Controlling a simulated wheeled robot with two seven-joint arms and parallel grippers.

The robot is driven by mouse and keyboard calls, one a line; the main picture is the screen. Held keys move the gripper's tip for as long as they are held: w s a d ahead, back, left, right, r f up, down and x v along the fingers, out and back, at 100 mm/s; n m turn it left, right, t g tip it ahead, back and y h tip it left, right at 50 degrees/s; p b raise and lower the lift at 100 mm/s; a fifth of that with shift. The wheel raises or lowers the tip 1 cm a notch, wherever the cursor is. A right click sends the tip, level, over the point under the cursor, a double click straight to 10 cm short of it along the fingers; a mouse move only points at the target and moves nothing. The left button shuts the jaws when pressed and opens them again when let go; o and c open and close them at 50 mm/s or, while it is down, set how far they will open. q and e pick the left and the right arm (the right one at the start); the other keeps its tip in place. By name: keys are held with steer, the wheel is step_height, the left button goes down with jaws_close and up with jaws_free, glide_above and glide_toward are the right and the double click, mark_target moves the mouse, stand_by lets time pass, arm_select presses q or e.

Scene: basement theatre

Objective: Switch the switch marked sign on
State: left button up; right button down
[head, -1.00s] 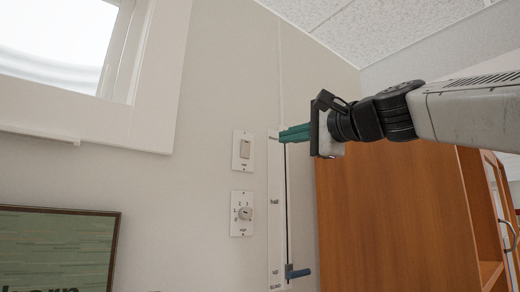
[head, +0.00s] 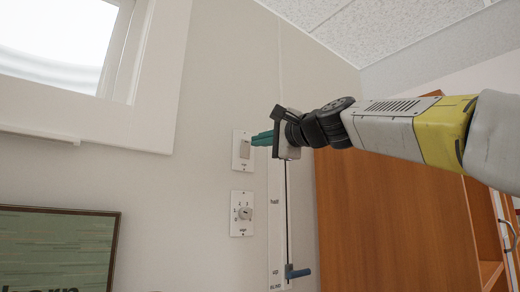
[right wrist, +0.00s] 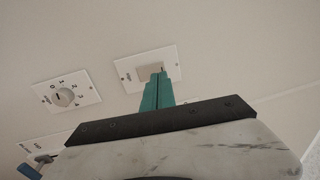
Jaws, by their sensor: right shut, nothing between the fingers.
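A white wall plate with a pale rocker switch (head: 241,155) is on the wall left of centre in the head view. It also shows in the right wrist view (right wrist: 130,74); its small label is too small to read. My right gripper (head: 255,139) has green fingers that are shut and empty. Their tips are over the right part of the rocker in the head view and reach its face in the right wrist view (right wrist: 158,76). I cannot tell whether they touch it. The fingers hide part of the rocker, and its on or off position is unclear. My left gripper is not in view.
A rotary dial (head: 244,213) with numbers sits below the switch. A vertical slider track marked "half" and "BLIND", with a blue handle (head: 298,272), runs to the right. A wooden cabinet (head: 390,215) stands at the right, a window frame (head: 150,75) at upper left, a framed picture (head: 60,250) at lower left.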

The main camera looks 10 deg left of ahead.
mark_target(246, 143)
steer(key=x, duration=0.3)
steer(key=shift+a, duration=0.1)
steer(key=shift+w+a+r, duration=0.15)
stand_by(0.4)
